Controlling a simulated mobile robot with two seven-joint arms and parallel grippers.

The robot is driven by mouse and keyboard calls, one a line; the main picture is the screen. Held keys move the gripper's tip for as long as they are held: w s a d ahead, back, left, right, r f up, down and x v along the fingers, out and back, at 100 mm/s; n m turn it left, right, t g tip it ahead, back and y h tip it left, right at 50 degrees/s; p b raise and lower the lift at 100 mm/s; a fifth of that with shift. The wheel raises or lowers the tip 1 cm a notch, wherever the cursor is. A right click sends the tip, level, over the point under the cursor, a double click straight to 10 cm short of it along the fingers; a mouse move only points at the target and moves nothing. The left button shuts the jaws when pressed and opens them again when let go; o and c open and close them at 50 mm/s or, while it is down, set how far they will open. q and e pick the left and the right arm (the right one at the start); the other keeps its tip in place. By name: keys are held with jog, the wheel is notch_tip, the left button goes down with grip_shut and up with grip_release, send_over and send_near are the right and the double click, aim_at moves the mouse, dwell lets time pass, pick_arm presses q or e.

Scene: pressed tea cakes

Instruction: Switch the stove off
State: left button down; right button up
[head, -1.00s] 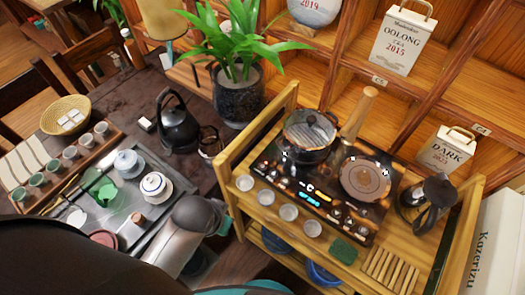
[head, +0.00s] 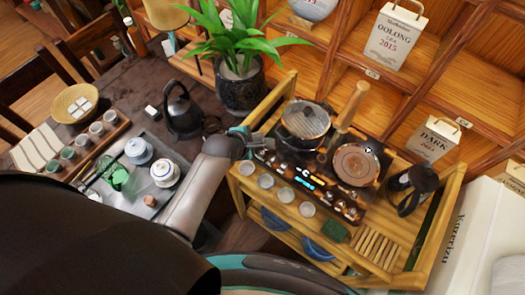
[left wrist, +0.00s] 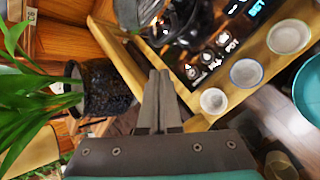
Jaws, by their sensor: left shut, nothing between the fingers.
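The black stove (head: 328,177) sits on the wooden cart. Its front control strip has blue and orange lit displays (head: 307,183) and touch icons, which also show in the left wrist view (left wrist: 229,41). A dark pot with a rack-like top (head: 305,122) stands on the left burner. The right burner plate (head: 356,164) looks bare. My left gripper (head: 264,140) is at the cart's left edge, beside the stove's left end and near the pot. In the left wrist view its fingers (left wrist: 160,76) are together and empty, pointing toward the cart rail. My right gripper is not seen.
Several small cups (head: 285,194) line the cart in front of the stove. A wooden handle (head: 352,103) rises behind it, and a dark pitcher (head: 410,188) stands to its right. A potted plant (head: 240,88) and black kettle (head: 182,111) stand left of the cart.

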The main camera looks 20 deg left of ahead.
pick_arm(q)
jog(key=shift+w+f+n, duration=0.25)
jog(key=shift+w+n, duration=0.45)
jog(key=shift+n, duration=0.4)
jog(key=shift+f, duration=0.1)
jog(key=b, duration=0.8)
send_over(260, 155)
notch_tip(260, 155, down, 7)
jog(key=shift+f, duration=0.15)
jog(key=shift+f+b, duration=0.35)
jog(key=shift+f, duration=0.3)
dwell(0.6)
jog(key=shift+f, duration=0.4)
